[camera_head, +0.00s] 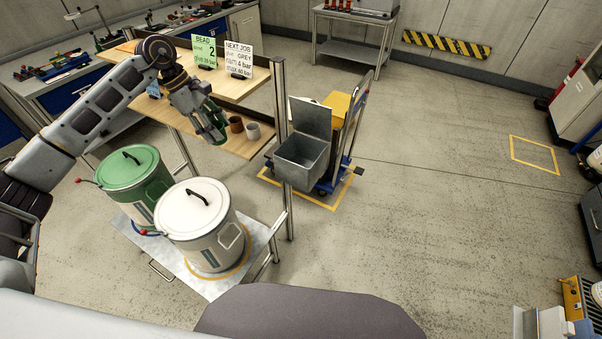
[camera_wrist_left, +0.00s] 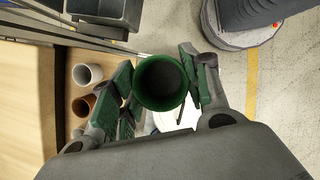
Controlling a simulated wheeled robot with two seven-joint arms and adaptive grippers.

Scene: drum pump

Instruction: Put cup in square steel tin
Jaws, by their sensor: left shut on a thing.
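My left gripper (camera_head: 214,132) is shut on a green cup (camera_wrist_left: 161,84), whose open, dark mouth faces the camera in the left wrist view. In the head view the gripper hangs beside the lower wooden shelf, just left of the cups there. The square steel tin (camera_head: 300,160) is grey, with its lid raised at the back and its top open. It stands to the right of the gripper, beyond the shelf post. My right gripper is not in view.
A brown cup (camera_head: 235,124) and a pale grey cup (camera_head: 253,131) stand on the lower shelf. A metal post (camera_head: 280,90) rises between shelf and tin. A green drum (camera_head: 134,180) and a white drum (camera_head: 200,225) stand in front. Floor on the right is mostly clear.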

